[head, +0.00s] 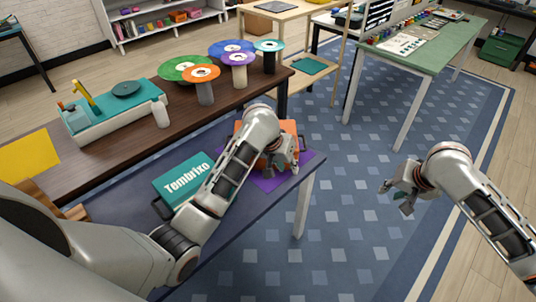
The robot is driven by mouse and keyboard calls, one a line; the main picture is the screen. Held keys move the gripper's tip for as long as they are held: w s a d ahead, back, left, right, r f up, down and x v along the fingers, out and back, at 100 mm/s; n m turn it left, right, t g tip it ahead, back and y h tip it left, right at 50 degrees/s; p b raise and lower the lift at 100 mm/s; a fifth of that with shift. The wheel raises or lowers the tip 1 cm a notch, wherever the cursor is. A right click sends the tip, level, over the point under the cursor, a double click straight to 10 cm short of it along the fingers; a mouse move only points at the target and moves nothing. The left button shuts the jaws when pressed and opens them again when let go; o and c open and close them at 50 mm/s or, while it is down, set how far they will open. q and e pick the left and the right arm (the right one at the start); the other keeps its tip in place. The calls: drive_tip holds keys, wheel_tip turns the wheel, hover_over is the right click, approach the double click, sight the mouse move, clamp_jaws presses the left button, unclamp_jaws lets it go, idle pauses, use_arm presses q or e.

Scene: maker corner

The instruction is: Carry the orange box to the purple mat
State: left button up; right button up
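The orange box (296,158) is at the right end of the dark blue table, partly hidden behind my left wrist and gripper. My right gripper (395,197) hangs over the blue carpet, open and empty, away from the table.
A teal box marked Tembrixo (184,178) lies on the dark blue table (238,222) under my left arm. Behind, a brown bench (130,150) holds several coloured spools and a teal-and-white machine (115,108). A green table (420,62) stands at the back right.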

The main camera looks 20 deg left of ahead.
drive_tip(key=v, duration=1)
drive_tip(key=shift+a+r, duration=0.15)
drive_tip(key=shift+a, duration=0.1)
drive_tip(key=shift+w, duration=0.1)
